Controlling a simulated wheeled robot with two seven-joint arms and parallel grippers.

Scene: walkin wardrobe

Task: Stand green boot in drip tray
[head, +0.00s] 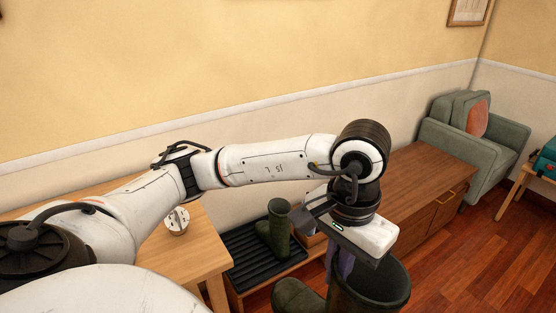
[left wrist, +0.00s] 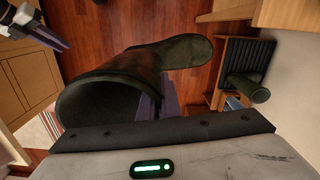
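A dark green boot (head: 370,292) hangs under my left gripper (head: 342,262) in the head view, roughly upright, opening up and toe to the left. In the left wrist view the boot (left wrist: 180,55) fills the middle; a finger of my left gripper lies against its shaft, and the gripper looks shut on it. The black ridged drip tray (head: 262,262) lies on a low wooden bench to the left. A matching green boot (head: 277,232) stands upright in it at the right end. My right gripper (left wrist: 45,32) shows partly at the upper left of the left wrist view; its opening is unclear.
A wooden table (head: 190,258) with a small white object (head: 177,220) stands left of the tray. A wooden cabinet (head: 425,180) lies to the right, then a green armchair (head: 475,140). The tray's left part is bare. A box beside the tray is partly hidden.

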